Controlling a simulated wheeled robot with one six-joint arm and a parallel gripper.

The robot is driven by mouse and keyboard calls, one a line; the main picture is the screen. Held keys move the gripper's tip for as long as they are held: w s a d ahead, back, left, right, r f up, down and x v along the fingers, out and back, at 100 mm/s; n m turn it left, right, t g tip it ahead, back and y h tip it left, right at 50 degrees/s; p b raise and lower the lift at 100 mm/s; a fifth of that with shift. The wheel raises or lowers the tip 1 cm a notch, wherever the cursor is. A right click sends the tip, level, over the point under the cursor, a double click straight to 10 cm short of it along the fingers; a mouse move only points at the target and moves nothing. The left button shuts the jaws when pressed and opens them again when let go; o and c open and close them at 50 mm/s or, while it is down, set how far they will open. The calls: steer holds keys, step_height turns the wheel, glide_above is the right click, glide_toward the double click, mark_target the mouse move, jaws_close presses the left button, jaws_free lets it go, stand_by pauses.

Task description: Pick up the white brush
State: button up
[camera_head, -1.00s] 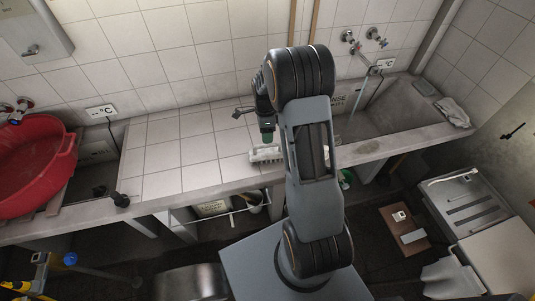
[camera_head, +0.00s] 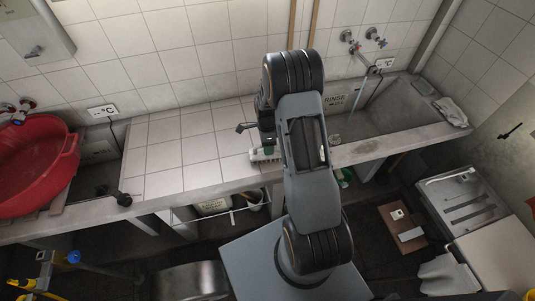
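The white brush (camera_head: 263,155) lies on the tiled counter (camera_head: 205,170) near its front edge, left of my arm. My arm hides its right part. My gripper (camera_head: 267,141) points down right over the brush, with a small dark green part showing at its lower end. The fingers are mostly hidden by the arm and too small to make out, so I cannot tell whether they are open or touch the brush.
A red tub (camera_head: 35,170) sits at the far left. A concrete rinse basin (camera_head: 385,115) is to the right, with a grey cloth (camera_head: 451,110) on its far right rim. The counter left of the brush is clear.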

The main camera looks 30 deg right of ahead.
jaws_close()
steer(key=shift+r, duration=0.15)
stand_by(0.4)
steer(key=shift+w+r+b, duration=0.1)
steer(key=shift+r+b, duration=0.25)
steer(key=shift+r, duration=0.25)
steer(key=s+d+r+b, duration=0.3)
steer(key=s+r, duration=0.8)
steer(key=s, duration=0.2)
steer(key=shift+s+d+r, duration=0.3)
steer(key=shift+s+d, duration=0.05)
steer(key=c, duration=0.6)
jaws_free()
jaws_close()
